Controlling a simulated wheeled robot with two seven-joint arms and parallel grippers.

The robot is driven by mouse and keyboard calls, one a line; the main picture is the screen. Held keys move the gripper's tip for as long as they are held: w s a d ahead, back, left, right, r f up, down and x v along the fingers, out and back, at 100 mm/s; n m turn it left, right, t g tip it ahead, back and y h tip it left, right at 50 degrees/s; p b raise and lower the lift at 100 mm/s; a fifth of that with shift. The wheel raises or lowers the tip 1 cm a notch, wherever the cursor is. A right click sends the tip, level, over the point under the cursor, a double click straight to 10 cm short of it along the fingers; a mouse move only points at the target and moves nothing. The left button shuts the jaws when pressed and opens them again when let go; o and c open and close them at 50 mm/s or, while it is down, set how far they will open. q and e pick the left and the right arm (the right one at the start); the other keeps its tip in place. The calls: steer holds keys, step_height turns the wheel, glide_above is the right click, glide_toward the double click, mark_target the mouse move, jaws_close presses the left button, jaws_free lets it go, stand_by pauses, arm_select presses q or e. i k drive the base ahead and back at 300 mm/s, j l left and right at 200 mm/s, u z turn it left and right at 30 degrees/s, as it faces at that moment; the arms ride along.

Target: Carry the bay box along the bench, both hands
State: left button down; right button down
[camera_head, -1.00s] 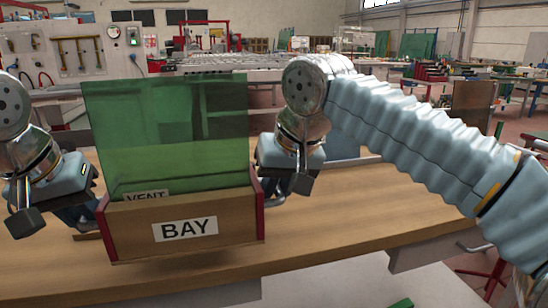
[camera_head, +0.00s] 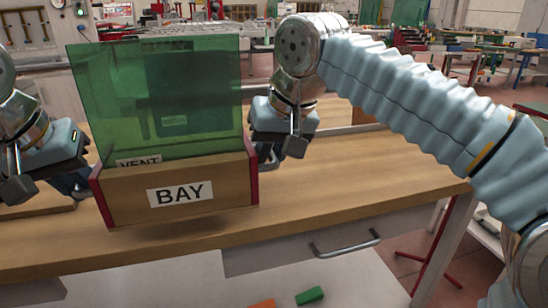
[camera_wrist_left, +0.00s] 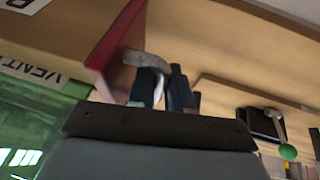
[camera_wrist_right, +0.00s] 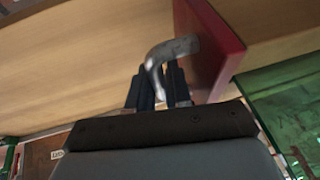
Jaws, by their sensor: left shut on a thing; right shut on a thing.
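The bay box (camera_head: 130,202) is a wooden box with red end walls and a white BAY label on its front. Green glass panes (camera_head: 160,100) stand in it, and a VENT label shows partly behind its front wall. My left gripper (camera_head: 80,186) is at the box's left end; in the left wrist view its fingers (camera_wrist_left: 166,90) are shut on a metal handle on the red end. My right gripper (camera_head: 268,158) is at the right end; in the right wrist view its fingers (camera_wrist_right: 160,88) are shut on the other handle. The box appears slightly above the bench, with a shadow beneath.
The wooden bench top (camera_head: 350,170) is clear to the right of the box. A drawer handle (camera_head: 345,243) is on the bench front. A green block (camera_head: 309,295) and an orange piece (camera_head: 262,303) lie low in front. A board (camera_head: 35,203) lies at the left.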

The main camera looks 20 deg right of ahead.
mark_target(345, 169)
steer(key=i+l, duration=0.1)
steer(key=l, duration=1.1)
steer(key=i+l, duration=0.15)
steer(key=l, duration=0.45)
